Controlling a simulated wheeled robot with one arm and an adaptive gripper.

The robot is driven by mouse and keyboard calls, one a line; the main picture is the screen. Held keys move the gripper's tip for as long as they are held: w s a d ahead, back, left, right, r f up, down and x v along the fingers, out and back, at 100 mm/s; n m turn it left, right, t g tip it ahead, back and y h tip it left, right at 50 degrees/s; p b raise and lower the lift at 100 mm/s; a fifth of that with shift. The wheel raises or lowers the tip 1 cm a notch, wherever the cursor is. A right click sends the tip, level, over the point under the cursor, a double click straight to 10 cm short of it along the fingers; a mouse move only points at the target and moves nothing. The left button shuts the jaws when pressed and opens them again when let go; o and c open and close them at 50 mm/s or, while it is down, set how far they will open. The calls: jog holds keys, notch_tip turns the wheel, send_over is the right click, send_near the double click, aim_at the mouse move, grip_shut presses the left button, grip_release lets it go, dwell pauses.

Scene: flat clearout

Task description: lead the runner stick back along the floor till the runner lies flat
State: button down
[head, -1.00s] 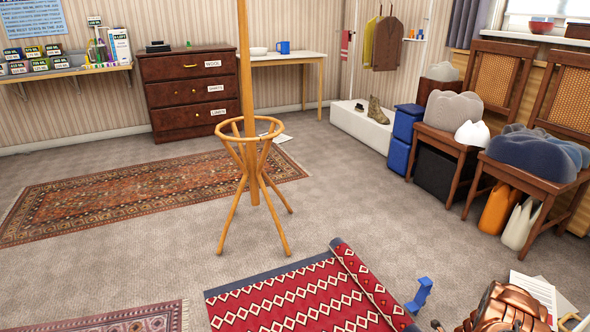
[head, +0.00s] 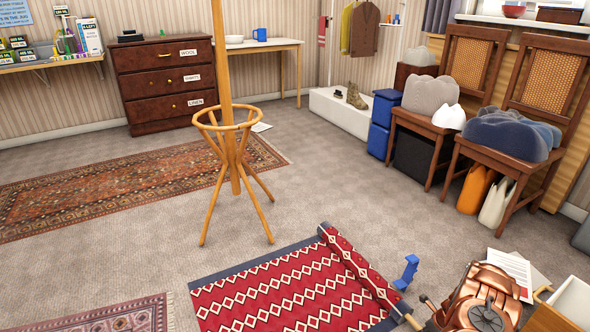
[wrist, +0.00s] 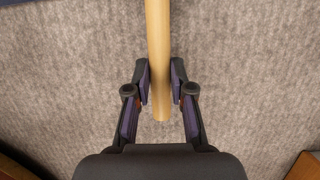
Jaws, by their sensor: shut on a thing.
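The runner (head: 285,290) is red with white diamond rows and a dark border, and lies on the floor at the front centre of the head view. Its right end is still rolled up (head: 355,262) around the stick. The stick's bare wooden end (head: 411,322) sticks out at the near side; in the wrist view the stick (wrist: 158,50) runs down between the fingers. My gripper (wrist: 161,82) is shut on the stick, one finger on each side, just above the grey carpet.
A blue object (head: 407,272) stands on the floor close right of the roll. A wooden stand (head: 235,175) is behind the runner. Papers (head: 512,270) and an open box (head: 572,303) lie at right. Chairs (head: 510,145) line the right wall.

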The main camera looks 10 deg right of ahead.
jog(key=shift+w+d+r, duration=0.15)
jog(key=shift+w+d, duration=0.15)
jog(key=shift+w, duration=0.05)
jog(key=shift+w+d+p, duration=0.1)
jog(key=shift+d+p, duration=0.2)
jog(key=shift+d, duration=0.25)
jog(key=shift+w+d, duration=0.15)
jog(key=shift+d, duration=0.3)
jog(key=shift+w+d, duration=0.1)
jog(key=shift+d, duration=0.4)
jog(key=c, duration=0.8)
grip_release()
jog(key=shift+c, duration=0.2)
notch_tip(320, 180, up, 7)
jog(key=p, duration=0.3)
jog(key=shift+s, duration=0.2)
